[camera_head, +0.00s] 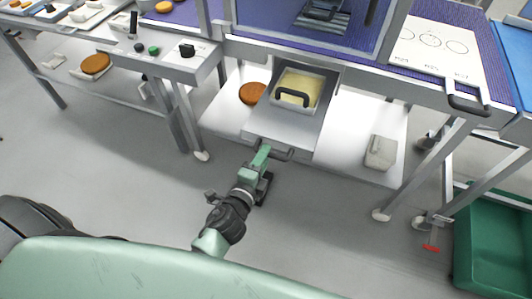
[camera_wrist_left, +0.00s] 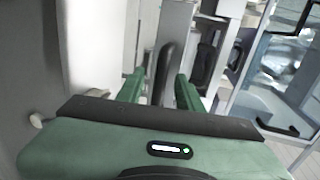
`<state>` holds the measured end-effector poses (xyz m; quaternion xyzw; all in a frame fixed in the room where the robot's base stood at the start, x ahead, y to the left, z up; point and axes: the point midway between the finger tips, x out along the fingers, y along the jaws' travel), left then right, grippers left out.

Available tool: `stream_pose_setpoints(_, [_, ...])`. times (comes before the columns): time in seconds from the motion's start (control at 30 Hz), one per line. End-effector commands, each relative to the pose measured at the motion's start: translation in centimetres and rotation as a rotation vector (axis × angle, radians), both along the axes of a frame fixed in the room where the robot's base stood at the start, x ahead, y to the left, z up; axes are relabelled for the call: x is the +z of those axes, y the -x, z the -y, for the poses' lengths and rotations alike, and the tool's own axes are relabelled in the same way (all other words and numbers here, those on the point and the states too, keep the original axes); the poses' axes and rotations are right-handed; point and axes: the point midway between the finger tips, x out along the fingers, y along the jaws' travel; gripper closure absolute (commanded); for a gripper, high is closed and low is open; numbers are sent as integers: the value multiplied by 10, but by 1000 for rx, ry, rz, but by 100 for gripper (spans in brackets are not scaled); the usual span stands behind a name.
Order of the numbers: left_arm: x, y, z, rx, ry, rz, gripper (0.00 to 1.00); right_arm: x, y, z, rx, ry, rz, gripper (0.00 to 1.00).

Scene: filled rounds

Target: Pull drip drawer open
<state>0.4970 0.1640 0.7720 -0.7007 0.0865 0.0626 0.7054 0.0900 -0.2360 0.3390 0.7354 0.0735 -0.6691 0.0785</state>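The drip drawer (camera_head: 305,136) is a grey metal drawer under the bench machine. In the head view it sticks out toward me, with a dark bar handle (camera_head: 274,152) on its front. A tray with pale yellow contents (camera_head: 299,88) and a black handle sits in its rear part. My left gripper (camera_head: 262,152) is at the left end of the front handle. In the left wrist view, its green fingers (camera_wrist_left: 160,90) are spread, with a dark upright bar (camera_wrist_left: 164,70) between them and gaps visible beside it. My right gripper is not in view.
Bench legs (camera_head: 428,168) stand at the right, and a green bin (camera_head: 495,235) is at the lower right. A control box (camera_head: 172,62) is at the left. The lower shelf (camera_head: 350,135) holds a brown disc (camera_head: 253,93) and a pale container (camera_head: 381,151). The floor before the drawer is clear.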

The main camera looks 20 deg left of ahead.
Motion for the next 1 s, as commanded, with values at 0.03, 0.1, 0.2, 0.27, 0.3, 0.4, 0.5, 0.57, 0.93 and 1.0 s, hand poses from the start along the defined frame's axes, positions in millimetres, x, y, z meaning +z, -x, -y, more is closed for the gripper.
stream_pose_setpoints(0.03, [0, 11, 0, 0, 0, -3, 64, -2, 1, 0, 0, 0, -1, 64])
stream_pose_setpoints(0.1, [2, 24, -1, 0, 0, -3, 64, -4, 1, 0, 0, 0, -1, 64])
stream_pose_setpoints(0.2, [6, 38, -1, 0, 1, -2, 64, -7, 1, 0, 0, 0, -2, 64])
stream_pose_setpoints(0.27, [8, 45, -1, 0, 1, -2, 64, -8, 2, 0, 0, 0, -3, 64])
stream_pose_setpoints(0.3, [9, 49, -1, 0, 2, -2, 64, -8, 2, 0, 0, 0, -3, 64])
stream_pose_setpoints(0.4, [11, 54, -2, 0, 1, -1, 64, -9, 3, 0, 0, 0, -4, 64])
stream_pose_setpoints(0.5, [11, 55, -2, 0, 1, -1, 64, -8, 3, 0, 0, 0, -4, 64])
stream_pose_setpoints(0.57, [12, 55, -2, 0, 1, 0, 64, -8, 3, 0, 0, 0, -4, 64])
stream_pose_setpoints(0.93, [11, 54, -2, 0, 1, -1, 64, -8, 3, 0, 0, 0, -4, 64])
stream_pose_setpoints(1.0, [6, 55, -1, 1, 9, -10, 64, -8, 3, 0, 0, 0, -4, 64])
